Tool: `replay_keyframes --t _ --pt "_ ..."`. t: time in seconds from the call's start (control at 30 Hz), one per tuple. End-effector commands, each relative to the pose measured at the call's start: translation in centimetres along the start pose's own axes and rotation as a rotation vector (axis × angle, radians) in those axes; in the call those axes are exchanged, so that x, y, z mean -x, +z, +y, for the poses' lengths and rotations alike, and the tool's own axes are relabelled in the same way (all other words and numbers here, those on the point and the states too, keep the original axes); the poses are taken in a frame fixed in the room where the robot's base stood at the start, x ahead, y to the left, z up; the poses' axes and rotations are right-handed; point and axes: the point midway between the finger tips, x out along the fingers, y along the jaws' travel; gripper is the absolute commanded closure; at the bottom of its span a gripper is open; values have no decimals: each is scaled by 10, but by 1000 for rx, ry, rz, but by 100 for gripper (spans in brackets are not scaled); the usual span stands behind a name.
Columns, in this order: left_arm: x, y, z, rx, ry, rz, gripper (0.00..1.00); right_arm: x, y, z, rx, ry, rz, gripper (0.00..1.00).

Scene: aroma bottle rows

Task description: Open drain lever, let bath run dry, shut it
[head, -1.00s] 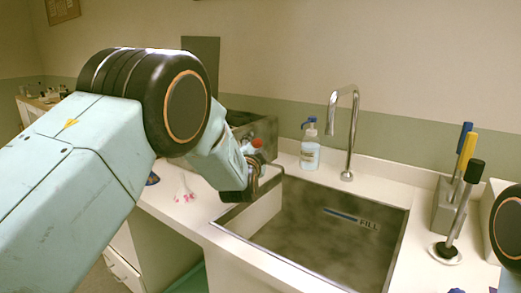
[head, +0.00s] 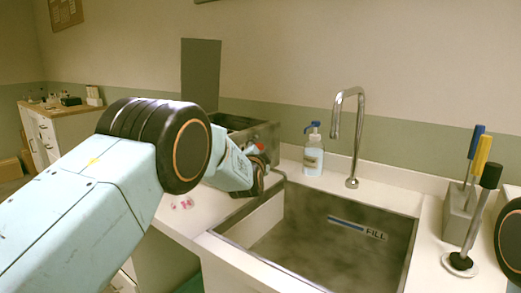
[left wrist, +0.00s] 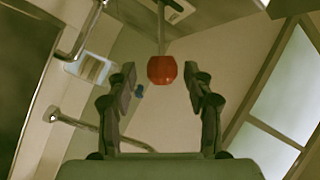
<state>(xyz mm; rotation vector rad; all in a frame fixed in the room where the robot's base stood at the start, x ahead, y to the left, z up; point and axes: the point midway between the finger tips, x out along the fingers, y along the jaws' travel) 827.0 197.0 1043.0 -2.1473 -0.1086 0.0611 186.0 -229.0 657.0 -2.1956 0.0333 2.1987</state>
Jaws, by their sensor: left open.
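A dark grey metal bath (head: 262,133) with its lid (head: 201,75) standing up sits on the counter, left of the sink. A red knob (head: 253,150) shows at its front, partly hidden by my left gripper (head: 260,176), which is beside it near the sink's back left corner. In the left wrist view the round red knob (left wrist: 162,70) on a thin rod appears between the spread fingertips of my left gripper (left wrist: 160,74). Whether the fingers reach around it in depth I cannot tell. The gripper is open and empty. The bath's inside is mostly hidden. My right gripper is out of view.
The sink (head: 300,235) marked FILL lies to the right, with a tall faucet (head: 357,130) and a blue-topped bottle (head: 313,150) behind it. A holder (head: 457,212) with upright handles stands at the right. Small pink items (head: 182,203) lie on the counter.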

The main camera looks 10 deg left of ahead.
Motion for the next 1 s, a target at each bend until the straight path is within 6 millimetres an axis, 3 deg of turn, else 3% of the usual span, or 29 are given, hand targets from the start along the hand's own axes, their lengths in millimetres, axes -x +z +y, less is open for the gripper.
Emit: replay_keyframes --t 0.3,0.63,1.0 --pt "-19 0 0 0 -1 0 48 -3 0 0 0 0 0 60" --pt "-20 0 0 -1 0 0 48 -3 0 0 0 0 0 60" --pt "-20 0 0 -1 0 0 79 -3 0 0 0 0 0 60"
